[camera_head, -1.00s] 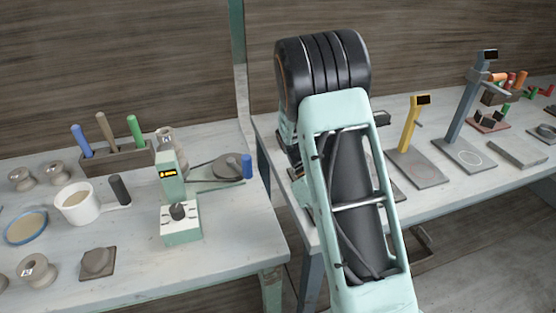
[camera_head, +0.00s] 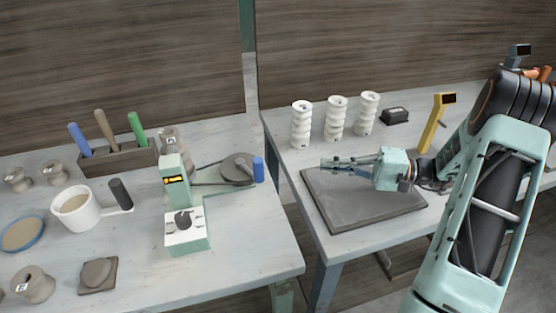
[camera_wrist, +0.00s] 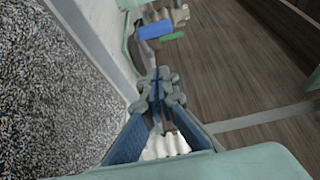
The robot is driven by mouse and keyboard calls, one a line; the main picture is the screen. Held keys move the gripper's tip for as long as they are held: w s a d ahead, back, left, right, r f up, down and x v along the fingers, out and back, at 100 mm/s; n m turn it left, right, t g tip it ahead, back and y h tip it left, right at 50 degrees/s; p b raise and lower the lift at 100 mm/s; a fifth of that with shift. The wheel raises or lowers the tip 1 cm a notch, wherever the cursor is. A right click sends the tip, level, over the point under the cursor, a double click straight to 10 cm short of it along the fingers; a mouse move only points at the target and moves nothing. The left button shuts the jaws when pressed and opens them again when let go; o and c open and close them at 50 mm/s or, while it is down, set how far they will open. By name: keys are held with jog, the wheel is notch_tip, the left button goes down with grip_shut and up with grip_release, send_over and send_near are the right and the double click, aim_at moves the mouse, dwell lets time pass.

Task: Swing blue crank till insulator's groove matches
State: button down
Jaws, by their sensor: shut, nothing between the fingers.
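The blue crank handle (camera_head: 259,169) stands upright at the right end of a green base with a grey disc (camera_head: 238,167), on the left table. A green post unit with a small lit display (camera_head: 176,181) and a dark knob (camera_head: 183,219) stands left of it. A grey-brown spool-shaped insulator (camera_head: 171,138) is partly hidden behind that post; its groove cannot be made out. My gripper (camera_head: 325,164) is shut and empty above the dark board on the right table, well right of the crank. Its blue fingers meet in the wrist view (camera_wrist: 158,88), apart from a blue cylinder (camera_wrist: 155,30) beyond them.
Three white ribbed insulators (camera_head: 336,118) stand behind the dark board (camera_head: 370,213). A gap separates the tables. A rack of handled tools (camera_head: 118,159), a white pot (camera_head: 77,208) and several spools stand on the left table. A yellow stand (camera_head: 434,120) is near my arm.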

jog(key=shift+w+a+r, duration=0.1)
jog(key=shift+w+a, duration=0.05)
jog(key=shift+w, duration=0.1)
jog(key=shift+a, duration=0.3)
jog(key=a+p, duration=0.1)
jog(key=a, duration=1.1)
jog(key=shift+s, duration=0.45)
